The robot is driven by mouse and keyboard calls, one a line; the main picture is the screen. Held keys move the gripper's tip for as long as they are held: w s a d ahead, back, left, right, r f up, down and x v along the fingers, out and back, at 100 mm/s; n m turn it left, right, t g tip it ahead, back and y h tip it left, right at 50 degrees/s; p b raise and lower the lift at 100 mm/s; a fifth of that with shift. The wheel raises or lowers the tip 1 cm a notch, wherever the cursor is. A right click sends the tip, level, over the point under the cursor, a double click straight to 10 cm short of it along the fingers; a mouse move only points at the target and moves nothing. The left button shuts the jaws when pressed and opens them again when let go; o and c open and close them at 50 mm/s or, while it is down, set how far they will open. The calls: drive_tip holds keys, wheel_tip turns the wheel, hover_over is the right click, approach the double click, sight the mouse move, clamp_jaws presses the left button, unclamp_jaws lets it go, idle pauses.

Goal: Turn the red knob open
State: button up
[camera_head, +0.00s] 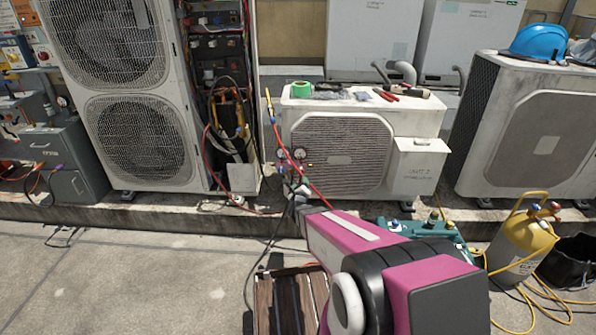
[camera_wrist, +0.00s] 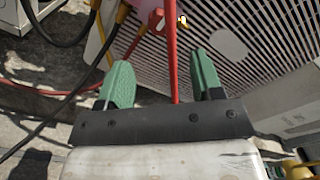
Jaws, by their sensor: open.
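A gauge manifold with two round gauges (camera_head: 299,154) hangs in front of the small condenser (camera_head: 335,155). A red hose (camera_head: 275,122) runs down across it. I cannot make out a distinct red knob on the manifold in the head view. In the wrist view a small red part (camera_wrist: 155,18) shows at the top edge, beyond the fingertips; I cannot tell if it is the knob. My gripper (camera_head: 298,190) is just below the gauges. In the wrist view its green fingers (camera_wrist: 162,76) are apart, with the red hose (camera_wrist: 172,55) showing between them.
A yellow cylinder (camera_head: 522,252) with red and blue valve knobs stands at right, next to a black bucket (camera_head: 578,262). A teal machine (camera_head: 425,232) and a wooden crate (camera_head: 262,302) are near my arm. Tools lie on the condenser.

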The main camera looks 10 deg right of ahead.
sight(301, 173)
drive_tip(key=w, duration=0.3)
drive_tip(key=w+d, duration=0.1)
drive_tip(key=w, duration=0.3)
drive_tip(key=w+d, duration=0.1)
drive_tip(key=w, duration=0.2)
drive_tip(key=shift+w, duration=0.15)
drive_tip(key=c, duration=0.9)
